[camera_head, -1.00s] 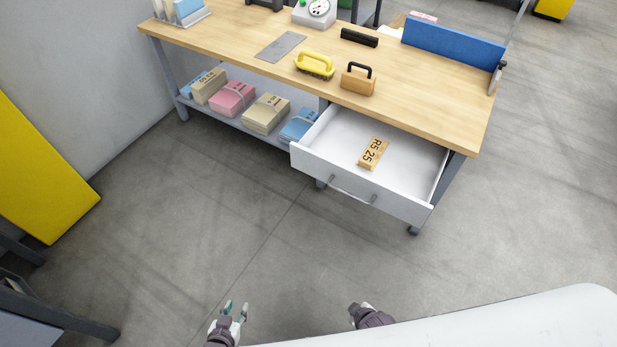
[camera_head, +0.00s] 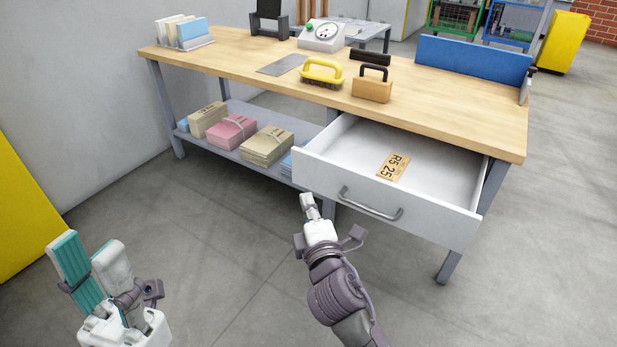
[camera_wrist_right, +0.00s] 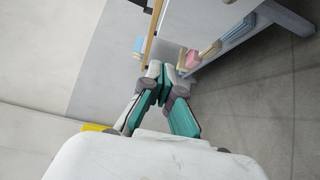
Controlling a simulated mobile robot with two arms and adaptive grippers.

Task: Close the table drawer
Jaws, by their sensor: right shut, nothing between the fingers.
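The white table drawer (camera_head: 455,225) is pulled out from under the right part of the wooden-topped table (camera_head: 225,55). A curved grey handle (camera_head: 368,212) sits on its front. A tan block marked "R5 25" (camera_head: 393,166) lies inside. My right gripper (camera_head: 308,203) is shut and empty, in front of the drawer's lower left front corner and left of the handle; whether it touches the drawer cannot be told. Its fingertips meet in the right wrist view (camera_wrist_right: 155,72). My left gripper (camera_head: 88,250) is open and empty at the lower left, away from the table.
A lower shelf (camera_head: 215,143) holds several bundled paper stacks left of the drawer. The floor before the table is clear.

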